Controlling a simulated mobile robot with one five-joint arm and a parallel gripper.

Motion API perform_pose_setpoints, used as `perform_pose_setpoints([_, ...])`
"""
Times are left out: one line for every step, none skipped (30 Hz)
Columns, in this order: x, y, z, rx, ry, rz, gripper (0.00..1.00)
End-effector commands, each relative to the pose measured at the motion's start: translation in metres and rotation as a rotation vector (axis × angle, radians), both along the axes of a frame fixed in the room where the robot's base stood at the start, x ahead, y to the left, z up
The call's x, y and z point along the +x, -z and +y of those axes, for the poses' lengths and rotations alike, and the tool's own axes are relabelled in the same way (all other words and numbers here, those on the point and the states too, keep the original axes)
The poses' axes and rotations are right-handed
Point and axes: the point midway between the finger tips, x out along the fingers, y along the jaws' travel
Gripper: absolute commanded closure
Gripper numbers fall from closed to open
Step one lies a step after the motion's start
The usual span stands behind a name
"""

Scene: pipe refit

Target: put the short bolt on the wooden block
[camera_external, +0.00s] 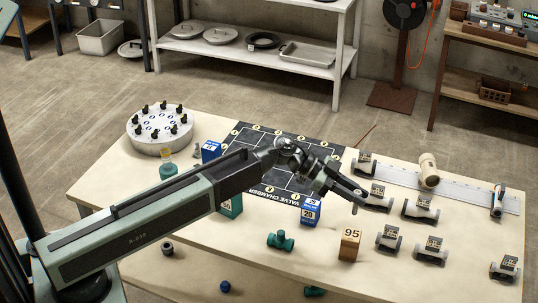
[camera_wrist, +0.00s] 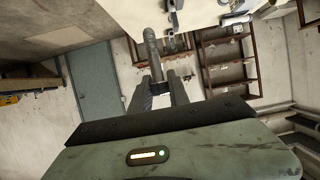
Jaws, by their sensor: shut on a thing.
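The wooden block (camera_external: 350,245), a small tan cube marked 95, stands on the table near the front middle in the external view. My gripper (camera_external: 352,192) is above the table, up and slightly right of the block, and apart from it. In the wrist view my gripper (camera_wrist: 160,88) has a grey rod-like bolt (camera_wrist: 151,48) between its fingers, pointing away from the palm. The fingers are shut on it. Its length and head are hard to judge, so I cannot confirm that it is the short one. In the external view it blends with the dark fingers.
Several grey labelled fittings (camera_external: 420,208) stand right of the block. A beige cylinder (camera_external: 428,170) is near a ruler-like strip (camera_external: 468,194). A blue-topped box (camera_external: 311,212) and a green valve (camera_external: 281,241) are left of the block. A white round rack (camera_external: 160,129) stands far left.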

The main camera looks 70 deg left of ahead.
Motion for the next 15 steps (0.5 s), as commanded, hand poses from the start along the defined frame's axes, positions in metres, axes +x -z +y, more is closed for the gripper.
perform_pose_setpoints([0.0,-0.007,-0.004,0.0,0.005,0.0,1.0])
perform_pose_setpoints([-0.001,-0.007,-0.006,0.0,0.007,0.0,1.0])
perform_pose_setpoints([-0.001,-0.007,-0.007,0.0,0.009,0.0,1.0])
perform_pose_setpoints([-0.001,-0.006,-0.007,0.0,0.009,0.0,1.0])
perform_pose_setpoints([-0.001,-0.005,-0.007,0.0,0.009,0.0,1.0])
perform_pose_setpoints([-0.001,-0.003,-0.007,0.0,0.009,0.0,1.0])
perform_pose_setpoints([-0.001,0.001,-0.007,0.0,0.009,0.0,1.0])
perform_pose_setpoints([-0.001,0.005,-0.007,0.0,0.009,0.0,1.0])
perform_pose_setpoints([-0.001,0.012,-0.007,0.0,0.009,0.0,1.0])
perform_pose_setpoints([-0.001,0.017,-0.007,0.0,0.009,0.0,1.0])
perform_pose_setpoints([-0.001,0.023,-0.007,0.0,0.009,0.0,1.0])
perform_pose_setpoints([-0.001,0.031,-0.007,0.0,0.008,0.0,1.0])
perform_pose_setpoints([-0.001,0.036,-0.007,0.0,0.008,0.0,1.0])
perform_pose_setpoints([-0.001,0.039,-0.007,0.0,0.008,0.0,1.0])
perform_pose_setpoints([-0.001,0.041,-0.007,0.0,0.008,0.0,1.0])
